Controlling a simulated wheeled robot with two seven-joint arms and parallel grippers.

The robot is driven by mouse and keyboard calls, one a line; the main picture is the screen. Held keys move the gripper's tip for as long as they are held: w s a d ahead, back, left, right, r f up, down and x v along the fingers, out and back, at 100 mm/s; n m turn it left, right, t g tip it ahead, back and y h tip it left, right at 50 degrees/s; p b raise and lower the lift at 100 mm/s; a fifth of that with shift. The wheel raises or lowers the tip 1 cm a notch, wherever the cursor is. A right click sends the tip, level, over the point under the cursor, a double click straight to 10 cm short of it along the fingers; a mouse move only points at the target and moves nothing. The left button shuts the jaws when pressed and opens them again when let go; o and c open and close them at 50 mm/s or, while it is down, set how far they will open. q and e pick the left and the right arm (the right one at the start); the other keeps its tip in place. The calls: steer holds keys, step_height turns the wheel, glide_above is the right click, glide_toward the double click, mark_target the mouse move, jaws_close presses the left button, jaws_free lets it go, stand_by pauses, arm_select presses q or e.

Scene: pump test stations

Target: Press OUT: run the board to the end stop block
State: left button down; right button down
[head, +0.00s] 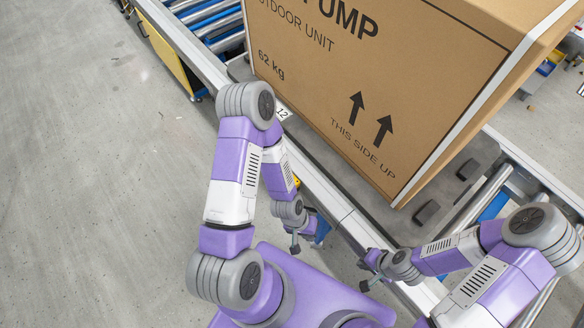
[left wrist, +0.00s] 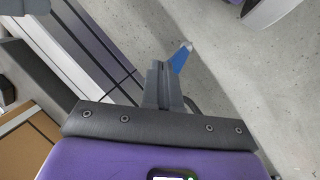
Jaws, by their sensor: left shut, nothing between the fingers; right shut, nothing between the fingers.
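A large cardboard carton (head: 385,80) marked PUMP stands on a dark grey board (head: 448,191) on the conveyor line. Two small black blocks, one nearer (head: 427,212) and one farther (head: 468,170), show beside the carton's right lower edge; I cannot tell whether either is the end stop block. No OUT button can be made out. My left gripper (head: 295,248) is shut and empty, low beside the conveyor's near rail; it also shows in the left wrist view (left wrist: 162,85), pointing over rail and floor. My right gripper (head: 363,288) is shut and empty, near the rail further right.
The conveyor's near rail (head: 340,207) runs diagonally past my grippers, with a 12 label (head: 283,113) partly beside my left arm. Rollers (head: 215,22) show at the upper left. A yellow panel (head: 165,47) stands there. The grey floor (head: 90,180) at left is clear.

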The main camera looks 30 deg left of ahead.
arm_select(q)
steer(key=w+a+r+n+y+p, duration=0.2)
steer(key=w+a+r+n+y, duration=0.2)
steer(key=w+a+r+n, duration=0.7)
steer(key=w+a+r, duration=0.4)
steer(key=w+a, duration=0.1)
steer(key=shift+r+g+p, duration=0.15)
steer(key=shift+g+p, duration=0.15)
steer(key=shift+p, duration=0.05)
step_height(320, 180, down, 14)
steer(key=b, duration=0.5)
